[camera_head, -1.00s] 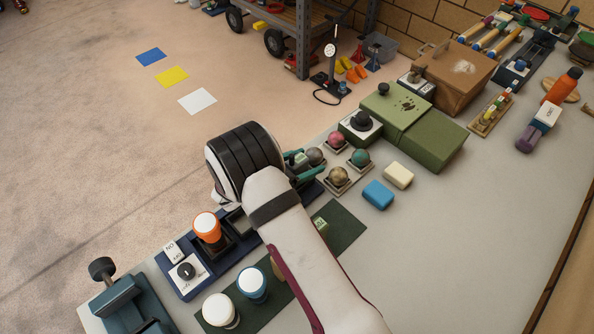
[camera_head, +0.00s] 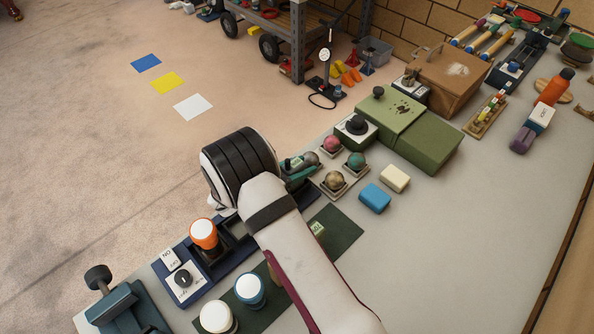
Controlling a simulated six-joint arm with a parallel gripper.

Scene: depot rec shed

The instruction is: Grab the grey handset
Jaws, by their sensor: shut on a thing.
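My gripper (camera_head: 300,177) is mostly hidden behind my white and black wrist; only teal parts show at the wrist's right side. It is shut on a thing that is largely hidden. A small dark piece and a pale label show by the teal parts, just left of the pink and grey balls. I cannot make out a grey handset clearly, nor tell whether the held thing is it. A dark blue tray (camera_head: 213,267) runs below the wrist, holding an orange-rimmed white-topped piece (camera_head: 204,234) and a dial.
Several balls on stands, with a teal one (camera_head: 355,161), sit right of my gripper. A blue block (camera_head: 375,198), a cream block (camera_head: 395,178) and a green case (camera_head: 425,143) lie beyond. White-topped cups (camera_head: 250,290) stand on a dark mat.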

